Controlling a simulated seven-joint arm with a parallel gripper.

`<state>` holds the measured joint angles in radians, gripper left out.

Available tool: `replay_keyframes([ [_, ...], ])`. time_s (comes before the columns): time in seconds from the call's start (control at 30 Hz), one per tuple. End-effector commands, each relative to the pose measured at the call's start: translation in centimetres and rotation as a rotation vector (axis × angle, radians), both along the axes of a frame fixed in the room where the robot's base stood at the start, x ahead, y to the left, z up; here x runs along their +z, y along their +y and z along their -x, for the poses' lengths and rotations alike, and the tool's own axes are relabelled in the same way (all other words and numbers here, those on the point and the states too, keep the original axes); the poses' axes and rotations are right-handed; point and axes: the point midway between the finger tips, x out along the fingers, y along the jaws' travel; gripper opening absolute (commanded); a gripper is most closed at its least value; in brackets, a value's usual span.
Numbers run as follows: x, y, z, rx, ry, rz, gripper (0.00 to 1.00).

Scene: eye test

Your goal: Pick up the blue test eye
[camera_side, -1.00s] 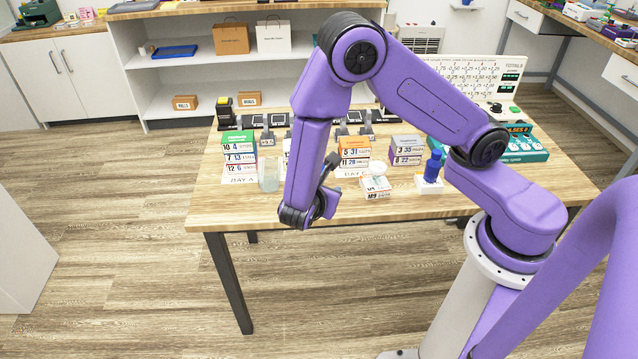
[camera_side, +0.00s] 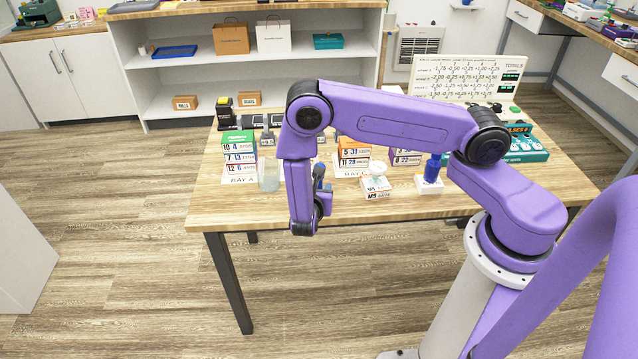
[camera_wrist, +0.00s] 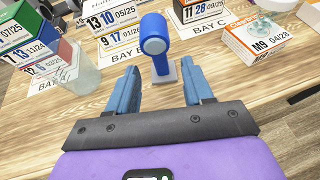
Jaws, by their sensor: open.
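The blue test eye (camera_wrist: 154,38) stands upright in the wrist view, a blue barrel with a paler round end on a blue stem and a small grey foot. It is just beyond my open gripper (camera_wrist: 160,76), and its stem and foot show between the two blue fingers with gaps on both sides. Nothing is between the jaws. In the side view my gripper (camera_side: 321,180) is low near the table's front edge, partly hidden by my arm. I cannot make out the test eye there; my arm seems to cover it.
A small M9 box (camera_wrist: 258,42) with a clear dome is right of the test eye. A clear cup (camera_wrist: 78,70) and box stacks (camera_wrist: 112,24) stand left and behind. Another blue upright thing on a white base (camera_side: 428,185) is farther right. The table's front strip (camera_side: 240,213) is bare.

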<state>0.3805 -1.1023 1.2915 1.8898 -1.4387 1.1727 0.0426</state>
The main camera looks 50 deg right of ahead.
Motion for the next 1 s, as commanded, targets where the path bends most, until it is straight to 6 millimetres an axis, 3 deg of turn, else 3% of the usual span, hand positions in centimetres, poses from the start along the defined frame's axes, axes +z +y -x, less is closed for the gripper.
replay_keyframes([
  [0.1, -0.7, -1.5, -0.9, -0.003, 0.000, 0.000, 0.51],
  [0.37, -1.4, -2.8, -1.8, -0.001, 0.000, 0.000, 0.51],
  [0.7, -3.1, -6.0, -3.9, -0.001, 0.000, -0.001, 0.51],
  [1.0, -3.3, -6.4, -4.2, 0.001, 0.000, -0.001, 0.51],
])
